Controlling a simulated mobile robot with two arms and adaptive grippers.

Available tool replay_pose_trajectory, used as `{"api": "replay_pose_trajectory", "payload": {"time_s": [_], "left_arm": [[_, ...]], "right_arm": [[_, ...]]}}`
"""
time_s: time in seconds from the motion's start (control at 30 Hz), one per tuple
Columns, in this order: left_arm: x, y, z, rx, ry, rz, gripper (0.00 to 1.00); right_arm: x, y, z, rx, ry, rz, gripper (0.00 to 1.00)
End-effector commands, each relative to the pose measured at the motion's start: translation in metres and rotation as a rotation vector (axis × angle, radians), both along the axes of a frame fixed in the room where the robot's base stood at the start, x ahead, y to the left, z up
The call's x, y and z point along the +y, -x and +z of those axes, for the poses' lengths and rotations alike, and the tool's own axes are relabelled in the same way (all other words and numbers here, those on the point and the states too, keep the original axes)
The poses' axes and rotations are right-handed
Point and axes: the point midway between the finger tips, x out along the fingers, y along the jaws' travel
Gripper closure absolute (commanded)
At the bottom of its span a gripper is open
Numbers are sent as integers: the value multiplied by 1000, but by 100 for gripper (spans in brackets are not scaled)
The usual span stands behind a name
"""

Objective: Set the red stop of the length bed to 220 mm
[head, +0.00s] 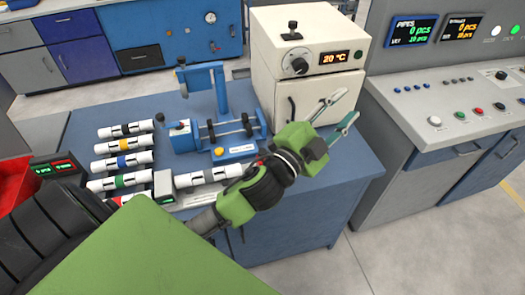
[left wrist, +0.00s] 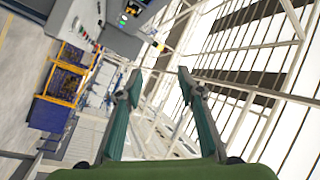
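My left gripper (head: 346,106) is open and empty, raised in front of the white oven at the right side of the blue bench. In the left wrist view its two fingers (left wrist: 158,76) stand apart with nothing between them. A white pipe with dark bands (head: 208,176) lies at the bench's front, beside a small grey box with a display (head: 164,186). My left arm covers part of this front area. I cannot clearly make out the length bed or its red stop. My right gripper is not in view.
A blue fixture with rollers (head: 234,131) stands mid-bench, with several banded pipes (head: 120,162) left of it. The white oven (head: 312,62) reads 20 °C. A control console (head: 445,110) stands at right. The bench's right front corner (head: 345,165) is clear.

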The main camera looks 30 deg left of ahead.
Motion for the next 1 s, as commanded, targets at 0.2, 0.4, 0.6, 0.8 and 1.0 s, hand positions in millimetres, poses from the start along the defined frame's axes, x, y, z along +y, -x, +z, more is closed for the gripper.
{"api": "replay_pose_trajectory", "payload": {"time_s": [0.2,0.4,0.6,0.8,1.0], "left_arm": [[-105,20,85,-510,-445,-355,65],[-166,59,52,-813,-937,-724,65],[-133,63,-41,-867,-1478,-1124,65],[3,39,-102,-591,-1965,-1514,65],[135,36,-96,-174,-2191,-1763,65]], "right_arm": [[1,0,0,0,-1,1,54],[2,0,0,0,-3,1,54],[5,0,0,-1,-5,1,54],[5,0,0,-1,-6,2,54],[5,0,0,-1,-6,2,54]]}}
